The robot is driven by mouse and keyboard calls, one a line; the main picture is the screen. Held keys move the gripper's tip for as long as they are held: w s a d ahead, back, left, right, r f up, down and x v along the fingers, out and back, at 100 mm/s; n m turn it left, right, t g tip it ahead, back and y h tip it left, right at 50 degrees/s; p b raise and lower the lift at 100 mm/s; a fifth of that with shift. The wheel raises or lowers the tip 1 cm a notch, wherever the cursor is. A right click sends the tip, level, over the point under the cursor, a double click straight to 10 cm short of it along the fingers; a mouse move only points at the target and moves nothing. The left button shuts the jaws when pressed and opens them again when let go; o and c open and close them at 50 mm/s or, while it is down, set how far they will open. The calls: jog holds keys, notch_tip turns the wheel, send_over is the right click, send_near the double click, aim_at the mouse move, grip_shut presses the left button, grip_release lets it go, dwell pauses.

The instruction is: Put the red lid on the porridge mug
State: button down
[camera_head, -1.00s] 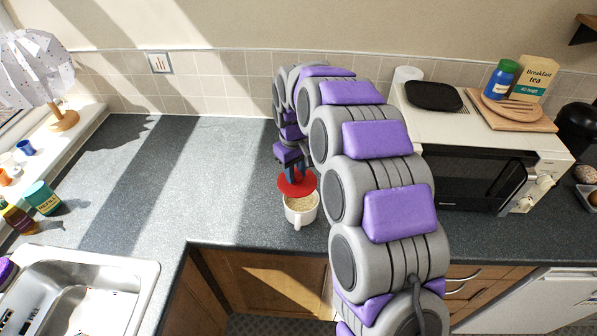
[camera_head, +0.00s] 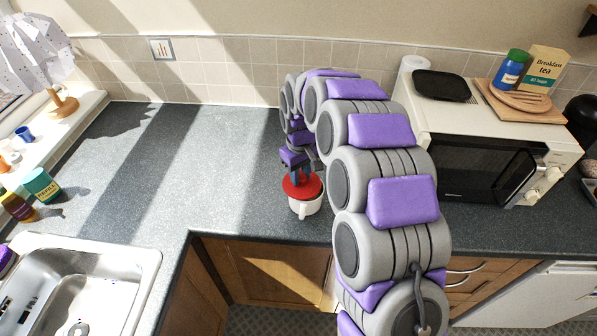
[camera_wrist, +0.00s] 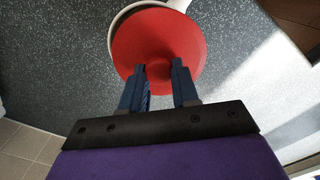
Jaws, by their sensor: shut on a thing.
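The red lid (camera_head: 303,186) is over the top of the white porridge mug (camera_head: 305,207), which stands on the counter with its handle toward the front. In the wrist view the lid (camera_wrist: 158,48) covers most of the mug's opening. A strip of the mug's white rim (camera_wrist: 128,14) shows past the lid at the upper left, so the lid looks a little off-centre. My gripper (camera_head: 301,174) is above the lid, shut on it near its middle. Its two fingers (camera_wrist: 160,72) show in the wrist view. I cannot tell whether the lid rests fully on the rim.
A microwave (camera_head: 490,165) stands to the right of my arm, with a black tray (camera_head: 441,86) and a wooden board (camera_head: 520,104) on top. A sink (camera_head: 85,285) is at the front left. The counter (camera_head: 190,150) left of the mug is clear. Its front edge is close to the mug.

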jog(key=shift+d+r, duration=0.15)
jog(key=shift+d, duration=1)
jog(key=shift+a, duration=1.4)
jog(key=shift+d+p, duration=0.55)
jog(key=shift+d, duration=0.5)
jog(key=shift+a, duration=0.5)
jog(key=shift+d, duration=0.65)
jog(key=shift+a+f+p, duration=0.2)
jog(key=shift+a+p, duration=0.15)
jog(key=shift+p, duration=0.1)
jog(key=shift+c, duration=1.4)
grip_release()
